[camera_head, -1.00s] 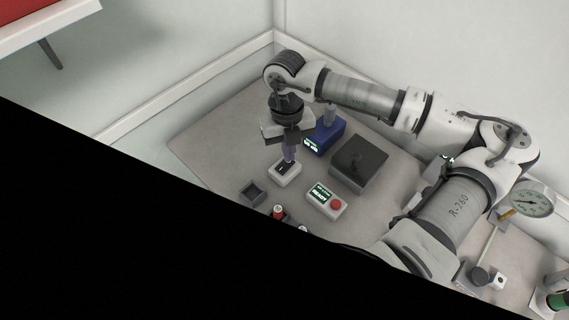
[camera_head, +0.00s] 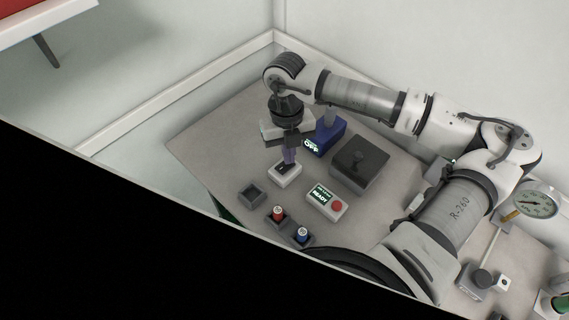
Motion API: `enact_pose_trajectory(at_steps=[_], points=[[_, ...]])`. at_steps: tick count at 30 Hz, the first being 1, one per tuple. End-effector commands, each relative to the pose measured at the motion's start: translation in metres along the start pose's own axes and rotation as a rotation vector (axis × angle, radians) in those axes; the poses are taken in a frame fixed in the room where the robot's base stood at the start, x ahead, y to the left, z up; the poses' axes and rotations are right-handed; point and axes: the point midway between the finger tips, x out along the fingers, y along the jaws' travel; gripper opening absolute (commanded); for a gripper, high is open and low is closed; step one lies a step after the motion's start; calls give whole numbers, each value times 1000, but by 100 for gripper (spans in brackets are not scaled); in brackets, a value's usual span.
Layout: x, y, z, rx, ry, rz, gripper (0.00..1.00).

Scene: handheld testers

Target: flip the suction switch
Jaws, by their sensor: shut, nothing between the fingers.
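A small white box with a dark switch slot on its top (camera_head: 285,176) sits on the grey bench, left of centre; I take it to be the suction switch. My gripper (camera_head: 288,160) points down right over it. Its fingers are shut and empty, with the tips at or just above the box top. I cannot tell if they touch it. The fingers partly cover the switch, so its position is hidden. A blue device with a small lit display (camera_head: 325,136) stands just behind and right of my gripper.
A dark grey box (camera_head: 360,165) and a white box with a red button and lit display (camera_head: 327,202) stand to the right. A gauge (camera_head: 534,203) is far right.

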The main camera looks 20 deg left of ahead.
Motion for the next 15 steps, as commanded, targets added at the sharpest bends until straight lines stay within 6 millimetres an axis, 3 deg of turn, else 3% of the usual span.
enact_pose_trajectory(at_steps=[15], points=[[-43, 0, -7, 0, -1, -2, 0]])
